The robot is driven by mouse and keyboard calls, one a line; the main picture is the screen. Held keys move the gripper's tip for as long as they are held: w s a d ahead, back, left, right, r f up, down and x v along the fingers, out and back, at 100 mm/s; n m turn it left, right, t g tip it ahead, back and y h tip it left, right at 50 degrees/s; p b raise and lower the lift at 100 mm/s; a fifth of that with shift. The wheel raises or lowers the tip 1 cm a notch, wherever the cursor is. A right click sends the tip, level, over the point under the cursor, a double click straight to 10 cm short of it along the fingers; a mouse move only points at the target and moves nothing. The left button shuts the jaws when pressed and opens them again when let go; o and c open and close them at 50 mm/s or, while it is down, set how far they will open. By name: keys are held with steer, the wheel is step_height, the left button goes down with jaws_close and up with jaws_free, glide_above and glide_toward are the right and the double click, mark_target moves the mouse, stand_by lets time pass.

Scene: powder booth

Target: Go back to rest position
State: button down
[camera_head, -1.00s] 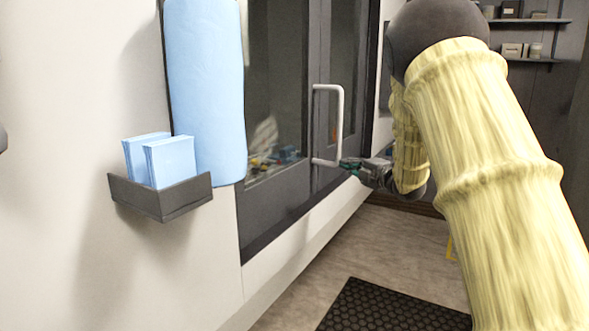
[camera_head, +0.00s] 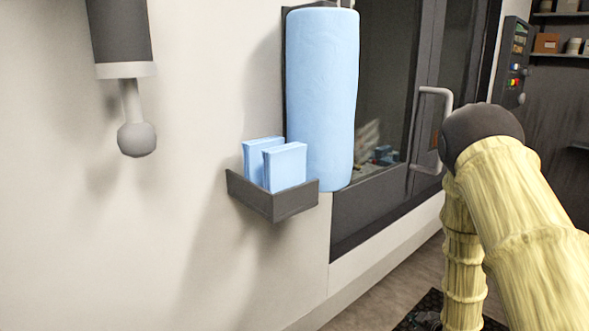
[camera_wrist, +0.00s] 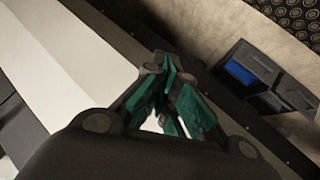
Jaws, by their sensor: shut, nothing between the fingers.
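My gripper (camera_wrist: 168,78) shows in the wrist view, with its teal-padded fingers drawn together and nothing held between them. A pale panel lies to its left in that view and a dark ledge to its right. In the head view my arm, in a pale yellow sleeve, bends at a dark elbow and hangs down at the right. The gripper cannot be made out clearly there, near the bottom edge. The grey door handle (camera_head: 445,130) stands left of the elbow, and no fingers are on it.
A blue roll (camera_head: 322,100) hangs on the white wall. A dark bracket (camera_head: 273,205) beside it holds blue packs (camera_head: 285,167). A grey ball-ended fitting (camera_head: 137,138) hangs at left. A dark bin (camera_wrist: 235,55) with something blue inside lies right of my gripper. A patterned mat (camera_wrist: 300,18) covers some floor.

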steer(key=s+a+f+m+g+p, duration=0.1)
steer(key=s+a+f+m+g, duration=0.25)
steer(key=s+f, duration=0.7)
steer(key=s+a+f+m+g, duration=0.1)
steer(key=s+a+g, duration=0.1)
steer(key=s, duration=0.9)
steer(key=s+a+f+m+g+p, duration=0.1)
steer(key=s+a, duration=0.3)
steer(key=s, duration=0.7)
steer(key=s+a+f+m+g+p, duration=0.1)
steer(key=s+a+f+m+g, duration=0.1)
steer(key=s, duration=0.9)
steer(key=shift+s+a+f+m+g+h, duration=0.15)
steer(key=shift+a+f+m+g+h, duration=0.2)
steer(key=shift+a+m+g, duration=0.6)
steer(key=shift+d+r, duration=0.1)
steer(key=shift+d, duration=0.15)
